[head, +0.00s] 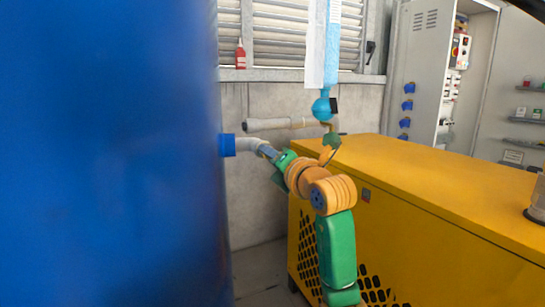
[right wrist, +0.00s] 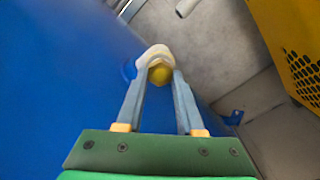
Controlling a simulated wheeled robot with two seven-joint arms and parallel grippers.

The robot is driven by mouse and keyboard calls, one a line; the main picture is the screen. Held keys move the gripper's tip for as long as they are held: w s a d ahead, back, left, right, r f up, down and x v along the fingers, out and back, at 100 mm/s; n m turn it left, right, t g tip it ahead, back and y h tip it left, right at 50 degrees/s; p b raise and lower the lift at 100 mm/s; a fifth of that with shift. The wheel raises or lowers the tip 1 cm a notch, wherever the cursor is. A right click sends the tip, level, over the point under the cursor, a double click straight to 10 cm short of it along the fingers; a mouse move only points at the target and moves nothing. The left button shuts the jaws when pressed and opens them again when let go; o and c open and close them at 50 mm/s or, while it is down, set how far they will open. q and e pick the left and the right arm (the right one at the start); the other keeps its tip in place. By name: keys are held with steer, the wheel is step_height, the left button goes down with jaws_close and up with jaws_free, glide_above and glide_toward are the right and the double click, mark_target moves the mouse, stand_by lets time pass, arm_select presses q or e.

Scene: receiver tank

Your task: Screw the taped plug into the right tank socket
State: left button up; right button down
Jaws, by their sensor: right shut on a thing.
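The large blue tank (head: 110,150) fills the left of the head view. The pale piece (right wrist: 154,52) also shows at the fingertips in the right wrist view. My left gripper is not in view.
A yellow machine cabinet (head: 430,190) stands to the right of my right arm. A grey pipe (head: 280,124) runs along the back wall, near a hanging light-blue pipe (head: 332,50). A grey electrical cabinet (head: 418,70) is at the back right.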

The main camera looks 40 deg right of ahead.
steer(key=shift+c, duration=2.3)
jaws_free()
steer(key=shift+d, duration=0.1)
steer(key=m, duration=2.4)
steer(key=shift+r, duration=0.1)
jaws_close()
